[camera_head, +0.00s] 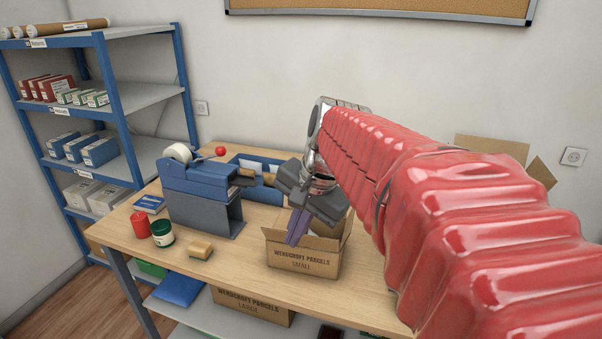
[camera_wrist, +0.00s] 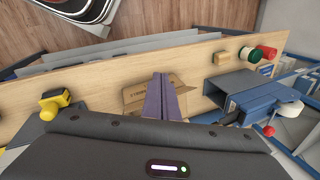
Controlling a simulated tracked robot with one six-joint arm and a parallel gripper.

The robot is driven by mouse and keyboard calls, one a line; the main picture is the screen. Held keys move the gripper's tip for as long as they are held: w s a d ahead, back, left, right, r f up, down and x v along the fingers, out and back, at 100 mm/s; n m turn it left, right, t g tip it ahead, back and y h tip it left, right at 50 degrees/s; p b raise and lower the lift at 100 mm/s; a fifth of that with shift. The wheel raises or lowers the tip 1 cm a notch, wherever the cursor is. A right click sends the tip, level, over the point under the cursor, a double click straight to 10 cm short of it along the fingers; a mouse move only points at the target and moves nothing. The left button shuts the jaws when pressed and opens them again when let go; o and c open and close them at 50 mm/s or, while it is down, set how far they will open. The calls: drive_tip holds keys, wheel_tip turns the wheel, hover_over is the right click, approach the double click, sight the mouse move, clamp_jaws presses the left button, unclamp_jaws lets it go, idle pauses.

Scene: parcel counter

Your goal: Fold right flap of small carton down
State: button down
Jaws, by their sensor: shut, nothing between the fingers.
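The small carton (camera_head: 304,262) stands on the wooden counter, labelled "WENDCROFT PARCELS SMALL". Its front flap shows at the top edge, and a raised panel stands at its right side, partly behind my arm. My gripper (camera_head: 296,236) is over the carton's opening, with its purple fingers shut and empty, pointing down at the front left of the opening. In the wrist view, the shut fingers (camera_wrist: 164,84) cover the middle of the carton (camera_wrist: 135,93). I cannot tell whether the fingers touch a flap. The right flap is mostly hidden by my arm.
A blue tape dispenser (camera_head: 205,190) stands left of the carton on the counter (camera_head: 240,270). A larger open carton (camera_head: 492,146) shows behind my arm. A yellow-and-black object (camera_wrist: 55,99) is in the wrist view.

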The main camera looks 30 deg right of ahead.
drive_tip(key=w+d+m+t+y, duration=0.1)
drive_tip(key=w+d+m+y, duration=0.1)
drive_tip(key=d+m, duration=1.2)
drive_tip(key=d, duration=1)
drive_tip(key=shift+w+r+y, duration=0.15)
drive_tip(key=shift+w+y, duration=0.1)
drive_tip(key=shift+y, duration=0.15)
